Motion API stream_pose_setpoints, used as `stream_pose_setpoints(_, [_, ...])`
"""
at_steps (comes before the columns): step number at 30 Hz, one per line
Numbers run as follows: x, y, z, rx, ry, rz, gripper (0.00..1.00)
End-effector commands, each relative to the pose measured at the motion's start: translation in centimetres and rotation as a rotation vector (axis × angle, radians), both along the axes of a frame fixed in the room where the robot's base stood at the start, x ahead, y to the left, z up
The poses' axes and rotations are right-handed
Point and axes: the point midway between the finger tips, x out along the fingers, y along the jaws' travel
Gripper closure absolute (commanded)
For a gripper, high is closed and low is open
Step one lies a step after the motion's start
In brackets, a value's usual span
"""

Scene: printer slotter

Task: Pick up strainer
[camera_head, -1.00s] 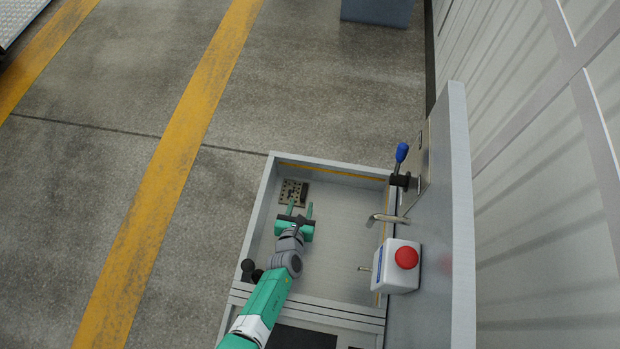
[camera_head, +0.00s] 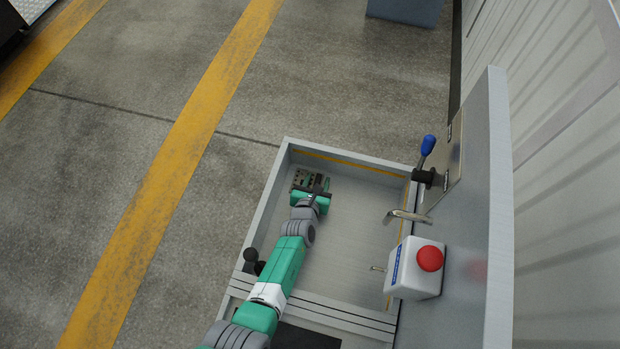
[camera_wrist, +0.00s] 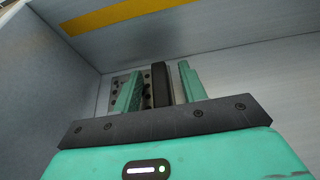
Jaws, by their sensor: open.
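The strainer (camera_head: 299,178) is a small grey-brown plate with holes, in the far left corner of the shallow sink-like basin (camera_head: 360,215). In the wrist view its perforated plate (camera_wrist: 119,83) shows near the corner, partly hidden behind my left finger. My gripper (camera_head: 312,185) is over the strainer in the head view and covers part of it. In the wrist view my gripper (camera_wrist: 160,70) is open, with a dark upright bar (camera_wrist: 160,86) between its two green fingers. The bar looks like part of the strainer, but I cannot tell for certain. Gaps show on both sides of it.
The basin's walls (camera_wrist: 75,58) rise close to the gripper. On the right panel are a bent metal spout (camera_head: 405,216), a blue-handled lever (camera_head: 428,146) and a white box with a red button (camera_head: 429,259). The basin's middle is clear.

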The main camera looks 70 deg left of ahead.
Motion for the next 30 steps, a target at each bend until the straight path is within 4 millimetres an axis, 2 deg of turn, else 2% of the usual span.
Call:
stream_pose_setpoints(1, [0.0, 0.0, 0.0, 0.0, 0.0, 0.0, 0.64])
stream_pose_setpoints(6, [0.0, 0.0, 0.0, 0.0, 0.0, 0.0, 0.97])
stream_pose_setpoints(7, [0.0, 0.0, 0.0, 0.0, 0.0, 0.0, 1.0])
stream_pose_setpoints(17, [0.0, 0.0, 0.6, 0.002, -0.001, 0.0, 1.0])
stream_pose_setpoints(20, [0.1, -0.1, 2.1, 0.001, -0.001, -0.001, 1.0])
stream_pose_setpoints(23, [0.1, -0.1, 4.5, 0.0, -0.003, -0.002, 1.0])
stream_pose_setpoints(30, [0.1, -0.1, 11.7, 0.001, -0.002, -0.003, 1.0])
